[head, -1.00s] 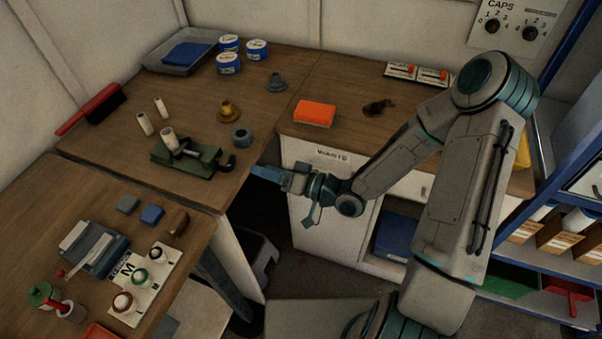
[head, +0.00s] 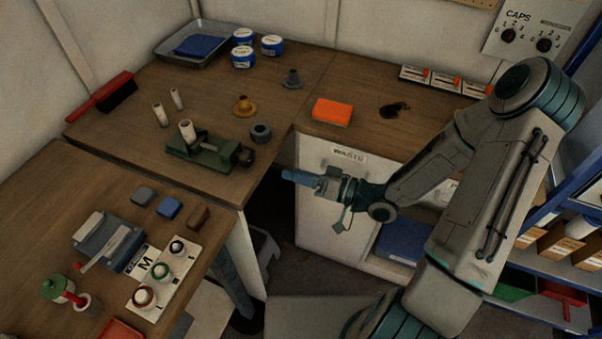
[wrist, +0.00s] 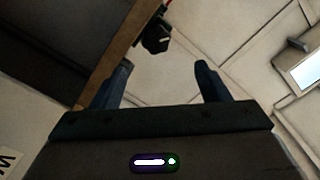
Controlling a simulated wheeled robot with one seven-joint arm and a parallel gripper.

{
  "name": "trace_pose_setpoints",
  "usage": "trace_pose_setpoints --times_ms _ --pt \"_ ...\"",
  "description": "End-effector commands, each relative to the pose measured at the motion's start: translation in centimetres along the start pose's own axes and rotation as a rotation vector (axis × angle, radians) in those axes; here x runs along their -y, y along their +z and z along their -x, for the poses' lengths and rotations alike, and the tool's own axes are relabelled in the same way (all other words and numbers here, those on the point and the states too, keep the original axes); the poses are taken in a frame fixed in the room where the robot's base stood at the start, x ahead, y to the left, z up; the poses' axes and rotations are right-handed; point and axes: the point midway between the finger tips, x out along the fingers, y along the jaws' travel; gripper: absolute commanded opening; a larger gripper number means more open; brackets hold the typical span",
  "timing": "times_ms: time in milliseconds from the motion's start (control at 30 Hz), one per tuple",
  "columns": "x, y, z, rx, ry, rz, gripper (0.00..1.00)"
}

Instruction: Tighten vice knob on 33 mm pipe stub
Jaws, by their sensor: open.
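The green vice (head: 203,150) stands near the front edge of the wooden bench. A pale pipe stub (head: 187,131) stands upright at its jaws. The dark vice knob (head: 246,157) is at the vice's right end, by the bench edge. In the wrist view the dark knob (wrist: 157,38) shows beyond the fingers, beside the bench edge. My gripper (head: 288,175) is in front of the bench edge, right of the knob and apart from it. Its blue fingers (wrist: 160,80) are spread with nothing between them.
Two pale pipe stubs (head: 160,114) stand behind the vice. A grey ring (head: 261,132) and a brass flanged part (head: 243,107) are close to the knob. A white cabinet (head: 325,215) stands below my gripper. An orange block (head: 332,112) lies on the right bench.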

Motion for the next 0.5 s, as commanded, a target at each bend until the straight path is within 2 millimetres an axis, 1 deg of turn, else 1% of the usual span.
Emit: trace_pose_setpoints --times_ms 33,133,400,500 --pt "-0.23 -0.28 0.51 -0.007 0.004 -0.001 0.69" --pt "-0.31 -0.51 1.04 -0.012 0.001 -0.003 0.69" --pt "-0.18 -0.25 0.48 -0.006 0.002 -0.001 0.69" --pt "-0.23 -0.26 0.98 -0.006 0.002 0.0 0.69"
